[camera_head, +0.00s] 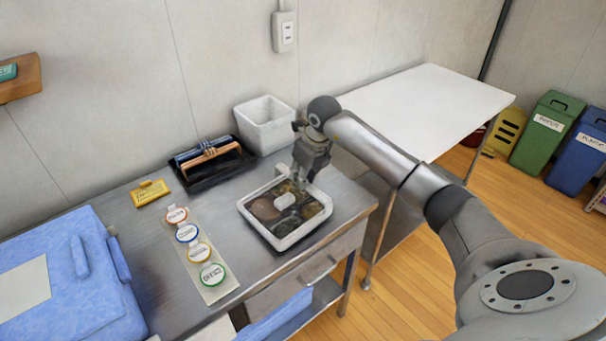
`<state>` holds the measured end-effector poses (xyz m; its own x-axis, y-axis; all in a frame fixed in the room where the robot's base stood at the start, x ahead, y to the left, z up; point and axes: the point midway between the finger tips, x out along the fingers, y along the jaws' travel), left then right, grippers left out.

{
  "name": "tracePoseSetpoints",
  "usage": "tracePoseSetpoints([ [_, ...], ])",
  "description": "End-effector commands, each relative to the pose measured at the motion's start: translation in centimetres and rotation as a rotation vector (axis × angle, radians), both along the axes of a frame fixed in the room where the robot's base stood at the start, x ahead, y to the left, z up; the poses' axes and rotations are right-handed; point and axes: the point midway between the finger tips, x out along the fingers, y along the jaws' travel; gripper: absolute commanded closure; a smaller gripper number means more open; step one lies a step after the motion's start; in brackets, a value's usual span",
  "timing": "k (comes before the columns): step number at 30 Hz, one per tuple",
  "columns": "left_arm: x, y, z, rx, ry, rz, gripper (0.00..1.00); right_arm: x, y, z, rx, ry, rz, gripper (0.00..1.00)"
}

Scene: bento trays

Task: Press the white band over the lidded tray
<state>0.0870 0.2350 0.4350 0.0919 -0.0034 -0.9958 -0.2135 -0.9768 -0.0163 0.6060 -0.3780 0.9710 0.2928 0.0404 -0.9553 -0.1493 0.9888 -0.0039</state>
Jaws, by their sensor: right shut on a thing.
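The lidded tray (263,209) sits on the steel table, right of centre, with dark food showing through its clear lid and a small white piece in the middle of the top. A white band (287,244) shows as the pale edge around the tray; I cannot tell band from tray rim all the way round. My right gripper (300,182) points down at the tray's far edge, its fingers shut on the white band there. The gripper hides part of that edge. My left gripper is out of view.
A white bin (264,122) and a black rack with wooden-handled tools (210,153) stand behind the tray. A strip with several round labels (217,292) lies to its left, with a yellow card (150,193) behind. A blue case (60,285) fills the left. A white table (425,100) stands right.

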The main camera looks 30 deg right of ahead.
Motion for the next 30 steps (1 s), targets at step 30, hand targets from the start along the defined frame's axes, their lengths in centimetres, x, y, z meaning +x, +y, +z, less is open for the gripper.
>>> tracePoseSetpoints([
  [30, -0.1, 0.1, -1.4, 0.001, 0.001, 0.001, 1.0, 0.0, 0.0, -1.8, 0.001, 0.0, 0.0, 0.99],
])
